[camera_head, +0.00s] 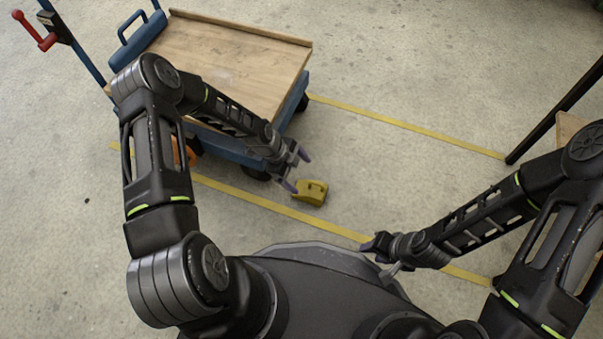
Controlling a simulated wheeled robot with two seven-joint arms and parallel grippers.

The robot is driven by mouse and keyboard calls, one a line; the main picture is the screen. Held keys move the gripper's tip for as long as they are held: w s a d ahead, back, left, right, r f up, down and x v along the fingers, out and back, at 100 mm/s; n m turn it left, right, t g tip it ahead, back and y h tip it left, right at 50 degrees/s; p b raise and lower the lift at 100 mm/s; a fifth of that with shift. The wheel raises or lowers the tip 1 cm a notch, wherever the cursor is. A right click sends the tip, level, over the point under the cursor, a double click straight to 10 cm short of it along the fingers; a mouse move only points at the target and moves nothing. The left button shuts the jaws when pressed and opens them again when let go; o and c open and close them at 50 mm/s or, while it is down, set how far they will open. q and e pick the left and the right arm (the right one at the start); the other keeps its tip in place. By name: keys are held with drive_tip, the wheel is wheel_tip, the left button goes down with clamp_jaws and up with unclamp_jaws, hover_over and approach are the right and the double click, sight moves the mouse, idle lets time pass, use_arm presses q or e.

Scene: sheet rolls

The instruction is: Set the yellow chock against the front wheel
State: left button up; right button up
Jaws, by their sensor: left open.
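The yellow chock (313,192) lies on the concrete floor, just right of my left gripper, and a handle opening shows in it. The cart (220,62) has a wooden deck and a blue frame. A dark wheel (257,174) shows partly under its near right corner, behind my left arm. My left gripper (298,171) is open beside the chock, with its purple-tipped fingers near the chock's left side; I cannot tell whether they touch it. My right gripper (382,258) is low at the centre right, apart from the chock; its finger opening is unclear.
Yellow floor lines (405,125) run on both sides of the cart. A red-handled lever on a post (40,33) stands at the upper left. A dark-legged wooden structure (569,127) stands at the right. The floor right of the chock is clear.

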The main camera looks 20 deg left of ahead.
use_arm(q)
drive_tip(key=shift+s+d, duration=0.1)
idle(0.5)
drive_tip(key=s+d+r+n, duration=0.2)
drive_tip(key=s+d+n, duration=0.2)
drive_tip(key=s+n, duration=0.5)
drive_tip(key=s+d+r+n, duration=0.2)
drive_tip(key=s+d+n, duration=0.2)
drive_tip(key=s+n, duration=0.6)
drive_tip(key=n, duration=0.2)
drive_tip(key=shift+d+r+n+y, duration=0.3)
drive_tip(key=shift+r+y, duration=0.1)
wheel_tip(320, 180, up, 34)
drive_tip(key=s+d+g+p, duration=0.1)
drive_tip(key=s+p, duration=0.1)
drive_tip(key=p, duration=3.2)
drive_tip(key=shift+s+d+r, duration=0.15)
drive_tip(key=shift+s+d, duration=0.15)
drive_tip(key=shift+d, duration=0.1)
use_arm(e)
wheel_tip(320, 180, up, 34)
drive_tip(key=s+a, duration=0.1)
drive_tip(key=s, duration=0.1)
drive_tip(key=shift+s+a+r+g, duration=0.15)
drive_tip(key=shift+s+a+g, duration=0.15)
drive_tip(key=shift+s+a, duration=0.1)
